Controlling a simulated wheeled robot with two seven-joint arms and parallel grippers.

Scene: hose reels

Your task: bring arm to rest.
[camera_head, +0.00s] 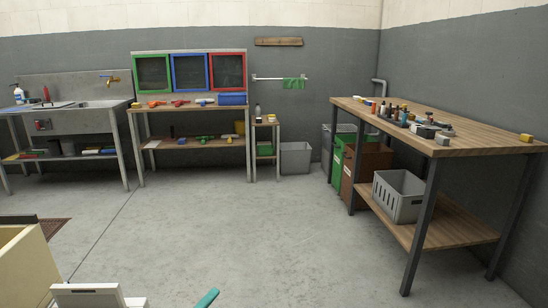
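Neither of my grippers shows in the head view, and I see no arm that I can make out as mine. The task names no object besides the arm. Whether anything is held cannot be seen.
A wooden workbench (480,142) with small items stands right, a grey crate (398,197) on its lower shelf. A sink (85,119) and tool bench (190,107) line the back. A cream box (27,270), white object (88,297) and teal piece (207,299) are near. The floor (240,230) is open.

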